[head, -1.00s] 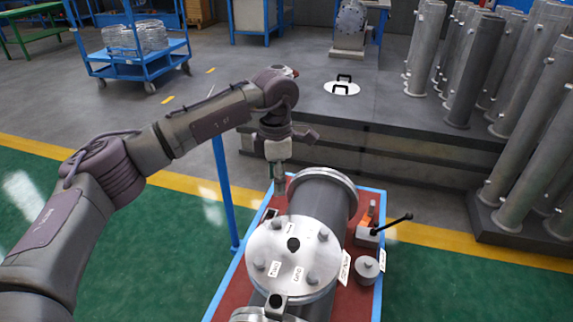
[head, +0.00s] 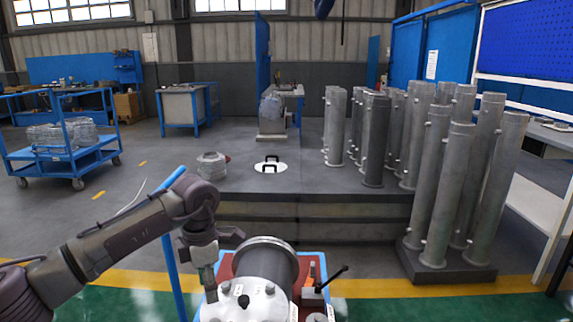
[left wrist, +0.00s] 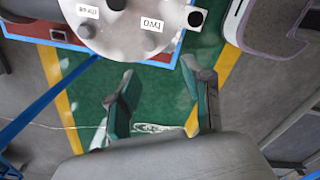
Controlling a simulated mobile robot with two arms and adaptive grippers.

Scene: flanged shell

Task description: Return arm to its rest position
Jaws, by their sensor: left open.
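My left gripper (head: 207,284) hangs downward at the left side of the flanged shell and is empty. In the left wrist view my left gripper (left wrist: 164,88) has its two fingers spread apart over green floor. The grey flanged shell (head: 272,262) lies on a red stand with blue edges (head: 222,270). Its round end plate (head: 262,298), with labels and bolts, is cut off at the bottom of the head view. The end plate (left wrist: 125,25) also shows at the top of the left wrist view, apart from the fingers. My right gripper is not in view.
A black-handled lever (head: 325,287) rises at the shell's right. Behind is a low grey platform (head: 330,185) with a white disc with black handles (head: 270,167) and a round metal part (head: 212,166). Tall grey cylinders (head: 440,190) stand right. A blue trolley (head: 70,155) stands far left.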

